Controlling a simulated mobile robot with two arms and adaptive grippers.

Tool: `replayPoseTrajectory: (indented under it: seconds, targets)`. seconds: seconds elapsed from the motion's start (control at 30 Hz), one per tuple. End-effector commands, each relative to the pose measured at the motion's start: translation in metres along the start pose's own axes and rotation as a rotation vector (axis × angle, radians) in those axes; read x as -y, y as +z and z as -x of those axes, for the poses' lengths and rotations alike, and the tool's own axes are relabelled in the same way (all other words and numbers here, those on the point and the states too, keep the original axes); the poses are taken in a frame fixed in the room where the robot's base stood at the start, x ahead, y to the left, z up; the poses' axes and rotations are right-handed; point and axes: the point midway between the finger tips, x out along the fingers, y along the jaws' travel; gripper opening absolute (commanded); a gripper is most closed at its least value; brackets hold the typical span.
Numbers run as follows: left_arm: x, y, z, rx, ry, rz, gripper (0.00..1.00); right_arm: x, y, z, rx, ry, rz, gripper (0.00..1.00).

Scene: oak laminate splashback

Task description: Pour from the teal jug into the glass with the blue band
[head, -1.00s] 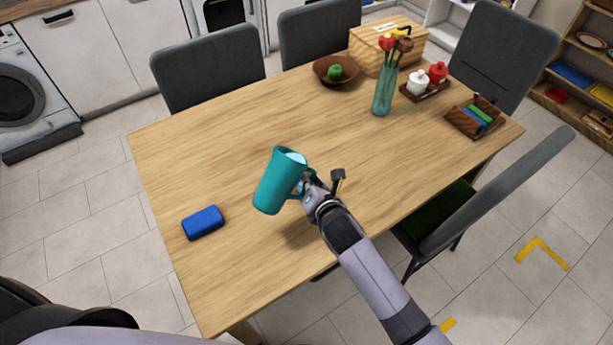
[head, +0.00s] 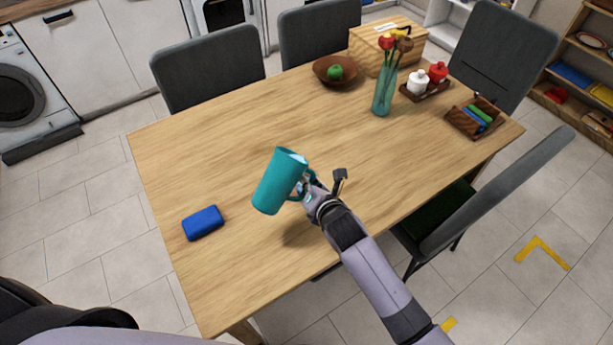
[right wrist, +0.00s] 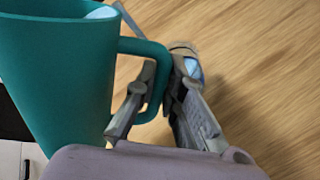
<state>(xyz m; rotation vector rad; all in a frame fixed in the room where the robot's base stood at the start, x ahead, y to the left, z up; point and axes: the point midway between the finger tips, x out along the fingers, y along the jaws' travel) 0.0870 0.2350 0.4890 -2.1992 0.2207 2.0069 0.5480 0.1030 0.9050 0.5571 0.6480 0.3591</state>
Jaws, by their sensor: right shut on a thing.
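The teal jug (head: 277,182) is held above the table and leans, its top toward the right in the head view. Something pale blue shows inside its rim. My right gripper (head: 309,190) is shut on the jug's handle, at the jug's right side. In the right wrist view the jug (right wrist: 60,75) fills the left and its handle passes between the fingers (right wrist: 160,105). A small pale blue and tan thing (right wrist: 191,66) shows beyond the fingers; I cannot tell if it is the glass with the blue band. No glass shows clearly in the head view. My left gripper is out of view.
A bowl with a green fruit (head: 334,72), a vase (head: 383,95), a wooden box (head: 380,50), shakers (head: 428,80) and a wooden tray (head: 463,123) stand along the back and right.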

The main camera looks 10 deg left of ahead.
Motion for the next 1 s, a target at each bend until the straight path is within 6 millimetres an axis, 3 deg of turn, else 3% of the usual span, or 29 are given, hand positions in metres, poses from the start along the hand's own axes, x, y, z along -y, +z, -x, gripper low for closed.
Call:
replayPoseTrajectory:
  seconds: [1.0]
  targets:
    - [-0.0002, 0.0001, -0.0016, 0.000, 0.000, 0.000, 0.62, -0.0004, -0.0037, -0.0012, -0.038, 0.016, -0.055, 0.00]
